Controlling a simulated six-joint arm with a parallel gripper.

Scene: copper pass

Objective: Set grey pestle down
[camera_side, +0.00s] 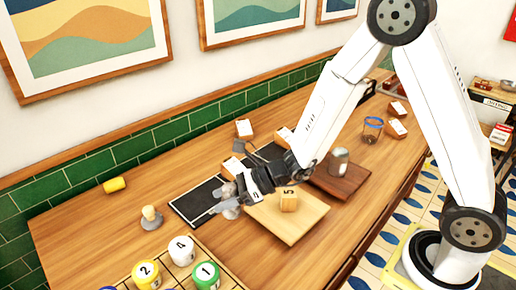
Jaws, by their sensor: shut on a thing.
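My gripper (222,205) is above the black mat, at the left edge of the light wooden board. It is shut on the grey pestle (229,211), whose grey body shows around the fingers. The fingers hide part of the pestle, and I cannot tell whether its lower end touches the surface below.
A black mat (188,208) lies below. A dark board (347,187) holds a grey can (339,160). A grey-based knob (151,218) stands left.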

